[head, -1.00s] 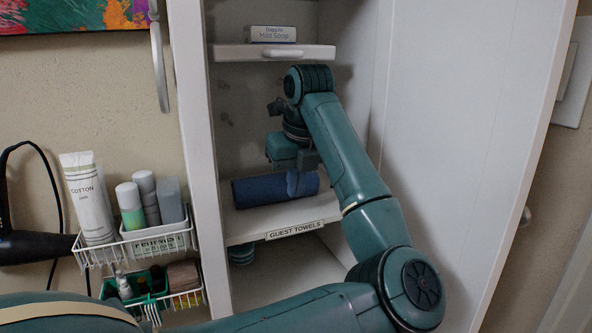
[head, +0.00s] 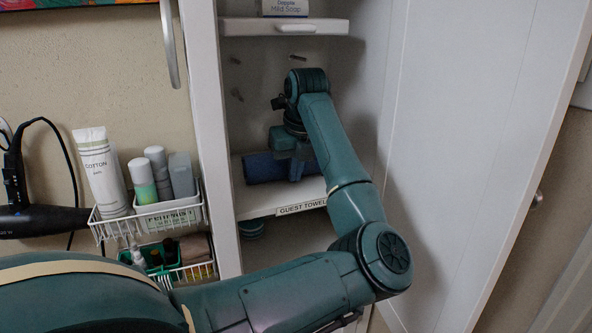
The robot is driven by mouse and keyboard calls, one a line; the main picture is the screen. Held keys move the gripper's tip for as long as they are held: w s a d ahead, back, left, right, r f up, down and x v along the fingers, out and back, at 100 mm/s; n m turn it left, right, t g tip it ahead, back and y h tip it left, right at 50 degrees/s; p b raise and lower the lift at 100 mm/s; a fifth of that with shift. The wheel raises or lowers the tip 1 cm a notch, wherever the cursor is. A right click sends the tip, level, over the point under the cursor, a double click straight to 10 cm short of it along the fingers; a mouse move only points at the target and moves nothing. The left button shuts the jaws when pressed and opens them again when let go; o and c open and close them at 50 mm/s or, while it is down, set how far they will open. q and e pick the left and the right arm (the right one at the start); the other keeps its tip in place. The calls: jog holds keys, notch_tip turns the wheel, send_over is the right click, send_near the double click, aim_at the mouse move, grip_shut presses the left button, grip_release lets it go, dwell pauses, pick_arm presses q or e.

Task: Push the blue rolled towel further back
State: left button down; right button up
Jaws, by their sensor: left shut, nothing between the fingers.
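The blue rolled towel (head: 262,168) lies sideways on the middle shelf of the tall white cabinet, set back from the shelf's front edge. The shelf (head: 262,203) bears the label "GUEST TOWELS" on its edge. My left gripper (head: 296,177) is shut and empty, pointing down at the front of the towel, right of its middle. It overlaps the towel in the view, and I cannot tell whether it touches. My left gripper and forearm hide the towel's right part. My right gripper is not in view.
An upper shelf (head: 270,27) with a soap box (head: 285,7) is above my wrist. The cabinet side walls bound the space, with an open door on the right. Wire baskets (head: 150,222) with bottles and a hair dryer (head: 40,221) hang at left. Bare shelf shows before the towel.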

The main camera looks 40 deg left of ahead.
pick_arm(q)
jog(key=w+a, duration=0.1)
jog(key=a, duration=0.1)
jog(key=w+a, duration=0.1)
jog(key=a, duration=0.1)
jog(key=w+a+p, duration=0.1)
jog(key=a, duration=0.1)
jog(key=shift+w+a, duration=0.15)
jog(key=v, duration=0.4)
jog(key=shift+r, duration=0.25)
jog(key=s+d+b, duration=0.1)
jog(key=d, duration=0.2)
jog(key=s+d+b, duration=0.1)
jog(key=s+d, duration=0.1)
jog(key=d, duration=0.1)
jog(key=s+d+b, duration=0.1)
jog(key=s+d, duration=0.1)
jog(key=d, duration=0.2)
jog(key=shift+s+d+r, duration=0.1)
jog(key=shift+s+r, duration=0.05)
jog(key=shift+s+d+r, duration=0.1)
jog(key=shift+s+d, duration=0.1)
jog(key=shift+d, duration=0.2)
